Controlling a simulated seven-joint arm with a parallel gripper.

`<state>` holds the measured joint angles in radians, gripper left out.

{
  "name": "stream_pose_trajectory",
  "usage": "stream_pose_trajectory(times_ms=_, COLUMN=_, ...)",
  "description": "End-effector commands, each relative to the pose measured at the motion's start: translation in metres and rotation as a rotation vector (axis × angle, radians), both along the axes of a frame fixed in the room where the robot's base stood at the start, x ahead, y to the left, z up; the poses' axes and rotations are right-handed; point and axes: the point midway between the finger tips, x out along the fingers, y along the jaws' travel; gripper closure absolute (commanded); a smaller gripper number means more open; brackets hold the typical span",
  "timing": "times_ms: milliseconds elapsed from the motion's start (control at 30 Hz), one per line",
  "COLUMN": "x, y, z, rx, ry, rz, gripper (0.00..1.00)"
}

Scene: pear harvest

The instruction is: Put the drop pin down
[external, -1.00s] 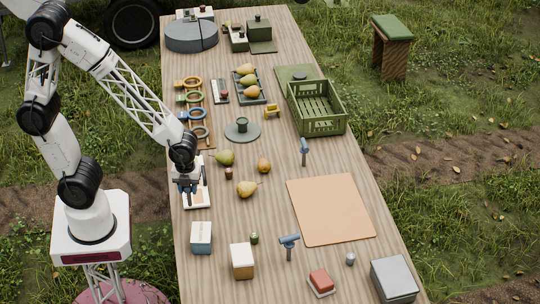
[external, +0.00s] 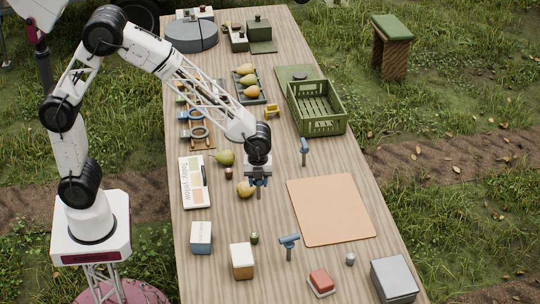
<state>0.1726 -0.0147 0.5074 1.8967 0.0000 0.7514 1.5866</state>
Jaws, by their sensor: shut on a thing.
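My gripper (external: 258,184) points down over the middle of the table, just right of a yellow pear (external: 245,189) and left of the tan mat. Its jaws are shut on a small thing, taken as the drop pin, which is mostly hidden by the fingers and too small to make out. I cannot tell how high above the table it is. A white board (external: 193,184) reading "Today: yellow" lies at the table's left edge, with a dark slim thing at its right side.
The tan mat (external: 330,210) is empty. Blue-topped stands (external: 289,241) and (external: 305,147) flank its left side. Bare wood shows below the gripper.

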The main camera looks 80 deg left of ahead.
Motion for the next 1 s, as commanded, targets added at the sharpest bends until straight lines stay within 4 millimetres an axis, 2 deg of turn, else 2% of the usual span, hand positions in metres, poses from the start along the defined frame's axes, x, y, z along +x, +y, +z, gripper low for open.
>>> stream_pose_trajectory(times_ms=33, x=0.014, y=-0.001, z=-0.001, rx=0.000, ry=0.001, rz=0.004, gripper=0.87)
stream_pose_trajectory(times_ms=200, x=0.055, y=-0.002, z=-0.004, rx=0.000, ry=0.000, rz=0.016, gripper=0.87)
stream_pose_trajectory(times_ms=400, x=0.087, y=-0.003, z=-0.007, rx=0.000, ry=0.001, rz=0.027, gripper=0.87)
stream_pose_trajectory(times_ms=600, x=0.101, y=-0.003, z=-0.008, rx=0.000, ry=0.000, rz=0.032, gripper=0.87)
stream_pose_trajectory(times_ms=1000, x=0.102, y=-0.003, z=-0.009, rx=0.000, ry=0.000, rz=0.032, gripper=0.87)
